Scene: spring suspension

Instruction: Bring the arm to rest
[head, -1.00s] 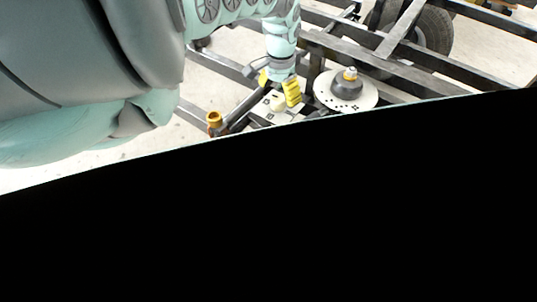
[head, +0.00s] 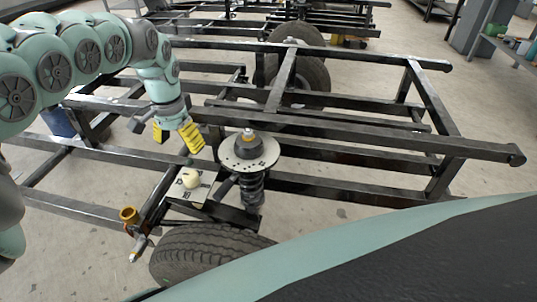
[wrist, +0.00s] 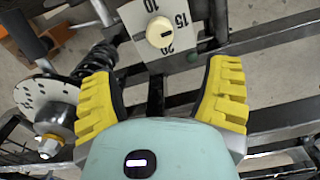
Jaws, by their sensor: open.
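My gripper (head: 178,139) has yellow ribbed fingers spread apart, with nothing between them. In the head view it hangs above the dark frame, up and left of the round disc plate. In the wrist view my gripper (wrist: 163,98) shows both fingers, with a dark bar and floor beyond them. My pale green arm reaches in from the left in the head view.
The disc plate (head: 265,155) tops a coil spring (head: 252,187). Beside it is a dial panel with a cream knob (head: 191,180), also in the wrist view (wrist: 160,32). A tyre (head: 200,254) lies in front. Dark frame rails (head: 350,135) surround the gripper.

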